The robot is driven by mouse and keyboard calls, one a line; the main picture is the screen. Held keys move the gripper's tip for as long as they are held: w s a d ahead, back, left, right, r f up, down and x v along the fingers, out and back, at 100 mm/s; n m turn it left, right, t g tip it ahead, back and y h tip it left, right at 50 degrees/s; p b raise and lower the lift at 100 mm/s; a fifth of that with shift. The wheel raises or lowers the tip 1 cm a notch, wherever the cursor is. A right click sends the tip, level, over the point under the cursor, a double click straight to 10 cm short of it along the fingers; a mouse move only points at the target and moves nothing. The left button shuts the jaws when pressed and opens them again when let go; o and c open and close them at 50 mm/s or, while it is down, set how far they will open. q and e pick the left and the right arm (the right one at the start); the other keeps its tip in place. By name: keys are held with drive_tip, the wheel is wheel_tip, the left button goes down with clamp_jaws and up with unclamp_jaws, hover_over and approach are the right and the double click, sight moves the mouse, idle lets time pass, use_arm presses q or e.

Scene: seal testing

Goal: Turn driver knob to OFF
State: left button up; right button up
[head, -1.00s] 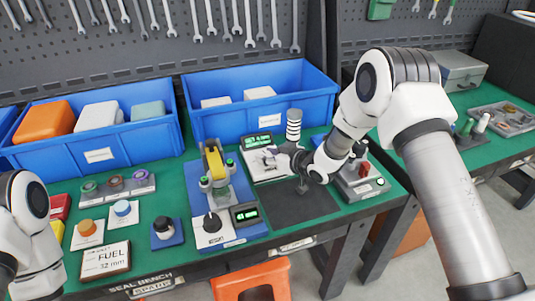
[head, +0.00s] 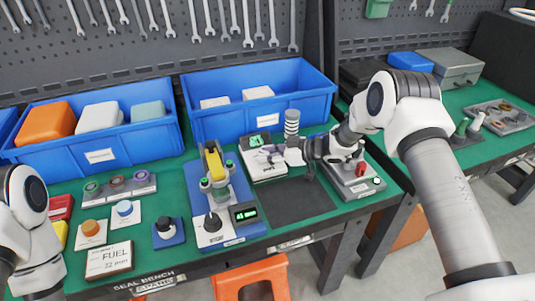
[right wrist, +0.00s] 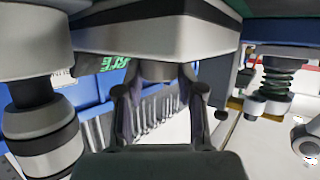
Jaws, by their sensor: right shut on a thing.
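The driver box (head: 268,172) stands at the middle of the bench, with a lit green display (head: 258,140) on its far side. In the right wrist view, my gripper's fingers (right wrist: 160,98) close around the small grey knob (right wrist: 160,70), just by a wide silver-grey body. The knob's pointer and markings cannot be read. My left gripper is out of view; only part of my left arm shows at the left edge.
A striped cylinder (head: 292,124) stands close right of the box. A yellow-topped test fixture (head: 213,163) is at its left. A box with a red switch (head: 357,183) is at right. Blue bins (head: 262,117) stand behind. A dark mat (head: 297,203) in front is clear.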

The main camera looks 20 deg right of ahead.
sight(267, 154)
drive_tip(key=o, duration=1.1)
drive_tip(key=shift+o, duration=0.2)
drive_tip(key=shift+r, duration=0.1)
wheel_tip(267, 154, up, 10)
